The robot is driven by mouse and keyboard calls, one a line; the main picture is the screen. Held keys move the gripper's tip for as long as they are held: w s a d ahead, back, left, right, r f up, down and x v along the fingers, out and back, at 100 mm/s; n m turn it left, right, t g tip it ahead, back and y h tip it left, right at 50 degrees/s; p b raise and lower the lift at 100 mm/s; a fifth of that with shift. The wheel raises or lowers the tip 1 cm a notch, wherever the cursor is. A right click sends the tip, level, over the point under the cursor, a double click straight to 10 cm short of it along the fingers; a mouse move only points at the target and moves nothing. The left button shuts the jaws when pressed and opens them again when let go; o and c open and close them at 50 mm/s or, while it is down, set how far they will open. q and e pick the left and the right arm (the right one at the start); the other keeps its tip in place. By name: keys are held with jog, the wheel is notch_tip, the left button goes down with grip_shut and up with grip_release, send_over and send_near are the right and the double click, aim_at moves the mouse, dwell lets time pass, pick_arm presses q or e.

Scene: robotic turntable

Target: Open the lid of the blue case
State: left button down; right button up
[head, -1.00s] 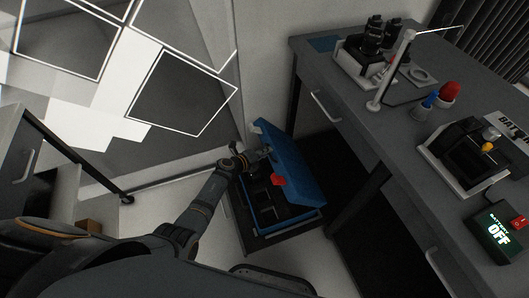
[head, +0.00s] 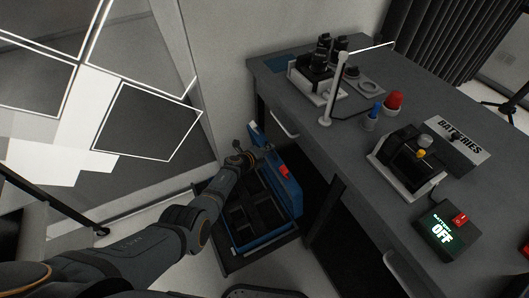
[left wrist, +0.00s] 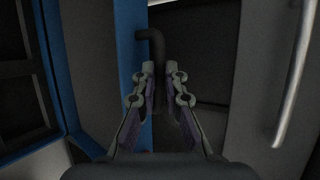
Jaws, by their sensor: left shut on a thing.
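The blue case (head: 246,233) sits low by the floor, left of the workbench. Its blue lid (head: 290,192) stands raised along its right side, with a red piece (head: 284,171) on it. The dark compartments inside lie open to view. My left gripper (head: 254,157) is at the far end of the lid. In the left wrist view my left gripper (left wrist: 162,80) is shut on a dark bent handle (left wrist: 151,38) beside a blue edge (left wrist: 125,55); the fingers hide part of the handle. My right gripper is not in view.
The grey workbench (head: 290,75) stands close on the right, with a drawer handle (head: 285,125) facing the case. A battery box (head: 443,229) reading OFF and several devices stand on it. A wall with white-framed panels (head: 148,120) is behind left.

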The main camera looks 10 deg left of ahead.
pick_arm(q)
jog(key=shift+w+d+r, duration=0.1)
jog(key=shift+w+r, duration=0.15)
jog(key=shift+r, duration=0.2)
jog(key=c, duration=1.4)
grip_release()
jog(key=shift+c, duration=0.2)
jog(key=shift+o, duration=0.2)
jog(key=shift+s, duration=0.2)
jog(key=shift+f, duration=0.1)
jog(key=shift+s+a, duration=0.2)
jog(key=shift+s, duration=0.2)
jog(key=v, duration=1.1)
jog(key=shift+r, duration=0.2)
